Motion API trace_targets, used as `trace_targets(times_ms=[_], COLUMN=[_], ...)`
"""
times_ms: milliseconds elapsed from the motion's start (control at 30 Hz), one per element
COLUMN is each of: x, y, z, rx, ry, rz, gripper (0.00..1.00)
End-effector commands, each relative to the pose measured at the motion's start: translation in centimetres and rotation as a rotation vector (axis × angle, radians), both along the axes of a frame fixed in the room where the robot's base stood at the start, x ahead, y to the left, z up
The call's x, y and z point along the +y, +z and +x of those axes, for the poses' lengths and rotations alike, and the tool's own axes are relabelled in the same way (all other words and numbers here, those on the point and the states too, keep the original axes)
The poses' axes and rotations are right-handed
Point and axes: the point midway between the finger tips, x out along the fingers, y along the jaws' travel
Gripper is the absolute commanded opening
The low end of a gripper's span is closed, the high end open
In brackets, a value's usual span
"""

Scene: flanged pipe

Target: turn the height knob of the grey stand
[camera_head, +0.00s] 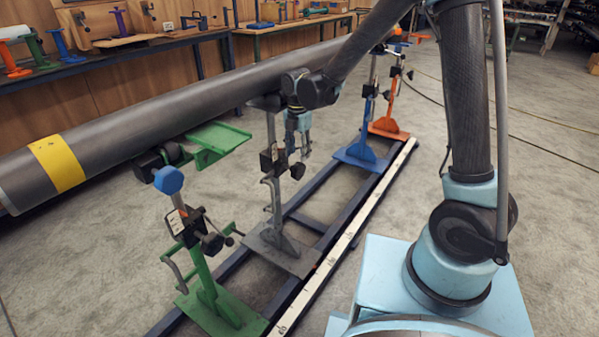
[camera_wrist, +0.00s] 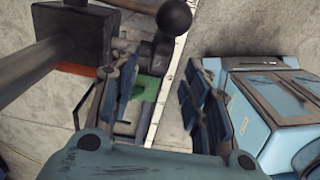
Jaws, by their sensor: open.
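The grey stand (camera_head: 290,258) is second from the front in the head view, upright on the floor rail. Its black clamp block (camera_head: 268,161) sits partway up the post, with a dark height knob (camera_head: 298,171) on its right side. My gripper (camera_head: 301,149) hangs fingers down beside the post, just above that knob. The wrist view shows my gripper (camera_wrist: 160,95) with its fingers spread apart and nothing held. A black block (camera_wrist: 75,32) with a grey post (camera_wrist: 32,68) and a black ball (camera_wrist: 174,17) lie beyond the fingers. I cannot tell whether a finger touches the knob.
A long grey pipe (camera_head: 120,110) with a yellow band lies behind the grey stand. A green stand (camera_head: 215,300) is in front; a blue stand (camera_head: 362,152) and an orange stand (camera_head: 388,128) stand farther back. A white scale strip (camera_head: 345,238) runs along the rail.

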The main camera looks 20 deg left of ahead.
Motion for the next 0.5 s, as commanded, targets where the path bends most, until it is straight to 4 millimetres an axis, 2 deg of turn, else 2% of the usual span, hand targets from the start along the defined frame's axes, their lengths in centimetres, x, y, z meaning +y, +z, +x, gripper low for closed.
trace_targets(times_ms=[200, 500], x=[-0.2, -0.2], y=[-3.5, -7.4], z=[0.2, 0.2], rx=[0.000, 0.000], ry=[-0.004, -0.005], rz=[0.000, 0.000], gripper=[0.43, 0.43])
